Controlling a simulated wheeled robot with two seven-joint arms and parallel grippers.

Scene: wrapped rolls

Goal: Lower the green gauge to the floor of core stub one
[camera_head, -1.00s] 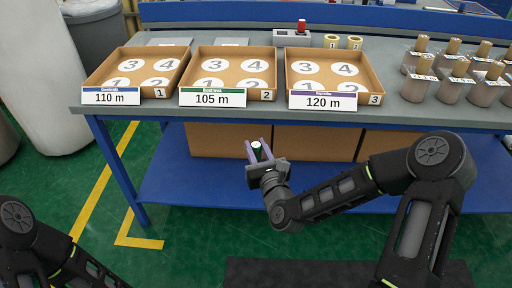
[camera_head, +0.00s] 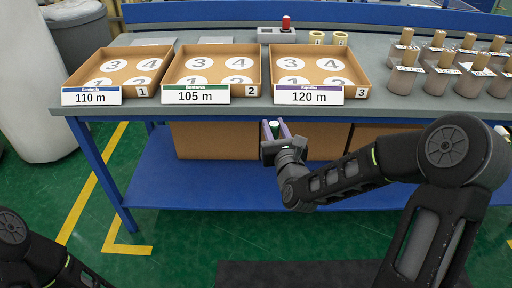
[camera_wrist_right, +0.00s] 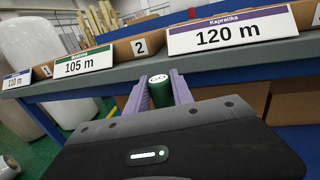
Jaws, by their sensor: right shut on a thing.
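My right gripper (camera_head: 275,130) is shut on the green gauge, in front of the bench's front edge and below the tray marked 3. In the right wrist view the green gauge (camera_wrist_right: 160,92) is a dark green cylinder with a pale top, upright between the purple fingers. Core stub one (camera_head: 317,38) is a short tan tube marked 1 at the back of the bench, far from the gripper. Its floor is hidden. Core stub two (camera_head: 340,39) stands just right of it. Part of my left arm shows at the lower left, but its gripper does not.
A grey block (camera_head: 270,36) with a red gauge (camera_head: 286,23) stands left of the stubs. Three cardboard trays, including the tray marked 3 (camera_head: 363,80), line the front edge with label boards. Several wrapped rolls (camera_head: 403,80) stand at right. Cartons (camera_head: 215,142) sit beneath the bench.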

